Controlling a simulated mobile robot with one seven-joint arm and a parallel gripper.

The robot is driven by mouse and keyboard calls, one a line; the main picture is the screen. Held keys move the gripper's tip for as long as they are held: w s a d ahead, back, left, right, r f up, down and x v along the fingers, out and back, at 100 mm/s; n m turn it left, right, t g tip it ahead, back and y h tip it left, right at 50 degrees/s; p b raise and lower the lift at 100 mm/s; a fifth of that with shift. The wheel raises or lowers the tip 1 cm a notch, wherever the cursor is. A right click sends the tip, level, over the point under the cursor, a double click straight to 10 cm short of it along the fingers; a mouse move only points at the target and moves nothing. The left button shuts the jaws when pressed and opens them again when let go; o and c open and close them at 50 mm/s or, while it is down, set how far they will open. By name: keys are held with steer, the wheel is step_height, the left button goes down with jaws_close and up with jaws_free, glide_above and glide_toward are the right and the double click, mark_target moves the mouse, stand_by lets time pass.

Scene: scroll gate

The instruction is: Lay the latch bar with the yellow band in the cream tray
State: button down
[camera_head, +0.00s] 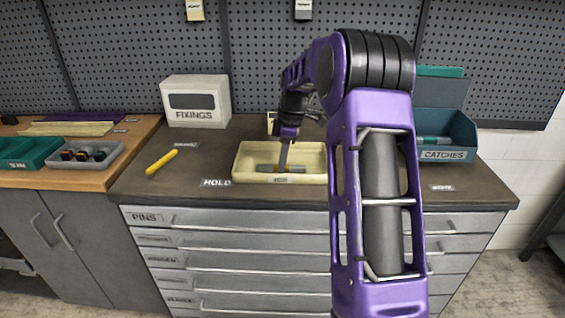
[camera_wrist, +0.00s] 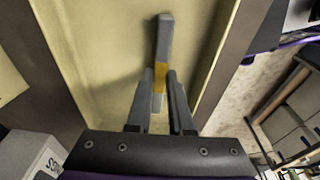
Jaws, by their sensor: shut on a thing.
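The latch bar is grey with a yellow band, and in the wrist view the bar (camera_wrist: 164,38) runs lengthwise between my fingers. My gripper (camera_wrist: 161,76) is shut on it at the yellow band. The cream tray (camera_wrist: 95,50) fills the background beneath the bar. In the head view my gripper (camera_head: 283,167) points down inside the cream tray (camera_head: 243,177), and the grey bar (camera_head: 294,169) lies level across the tray's inside, low down. I cannot tell whether the bar touches the tray floor. My arm hides the tray's right end.
A FIXINGS box (camera_head: 196,101) stands behind left. A yellow rod (camera_head: 162,161) lies on the dark worktop left of the tray, near a HOLD label (camera_head: 216,183). A blue CATCHES bin (camera_head: 450,140) stands right. The worktop between rod and tray is clear.

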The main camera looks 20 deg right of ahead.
mark_target(289, 166)
steer(key=shift+r, duration=0.1)
steer(key=c, duration=0.8)
jaws_free()
step_height(289, 166, up, 12)
steer(key=d+p, duration=0.1)
steer(key=p, duration=0.1)
steer(key=shift+s+d, duration=0.35)
